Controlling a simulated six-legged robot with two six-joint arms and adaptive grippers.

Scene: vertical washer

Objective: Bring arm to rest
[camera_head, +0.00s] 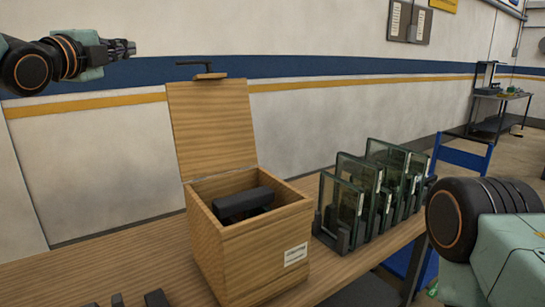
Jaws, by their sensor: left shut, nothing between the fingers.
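My left gripper (122,47) is at the upper left, held up in the air in front of the wall, well above the table and apart from everything on it. It is shut and holds nothing. Part of my right arm fills the lower right corner. My right gripper is out of view.
A wooden box (258,246) stands on the wooden table (130,262) with its lid (213,125) raised. A dark block-like object (243,204) is inside. Several glass panels (360,181) stand in a dark rack right of the box. Small dark pieces lie at the front left.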

